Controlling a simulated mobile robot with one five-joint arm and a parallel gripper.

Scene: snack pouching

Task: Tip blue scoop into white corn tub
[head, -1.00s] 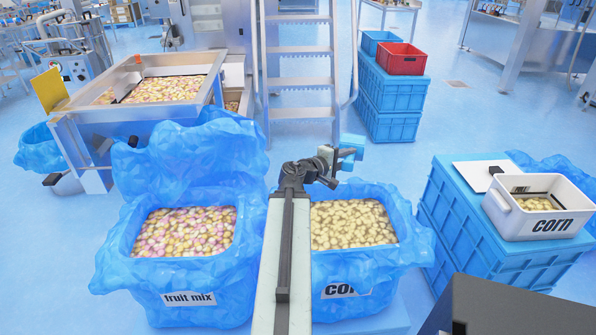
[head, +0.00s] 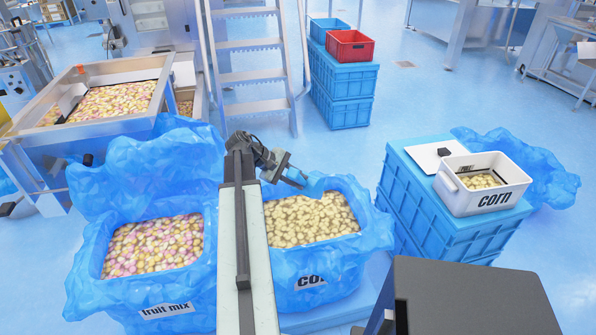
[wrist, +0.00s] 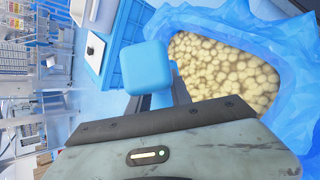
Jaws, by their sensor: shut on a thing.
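The white corn tub (head: 462,199) stands upright on the blue crates at the right of the head view, with some pale pieces in it. Its white wall shows at the top of the wrist view (wrist: 106,14). My gripper (head: 292,174) is above the back of the big corn bin, left of the tub and apart from it. In the wrist view it is shut on the blue scoop (wrist: 148,68), whose blocky blue part faces the camera. The scoop's contents are hidden. In the head view the scoop blends with the blue liner.
The lined corn bin (head: 345,268) and fruit mix bin (head: 90,290) flank my arm. Blue crates (head: 425,215) carry the tub and a white board (head: 425,158). A dark box-like surface (head: 470,295) fills the lower right. Open floor lies behind the crates.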

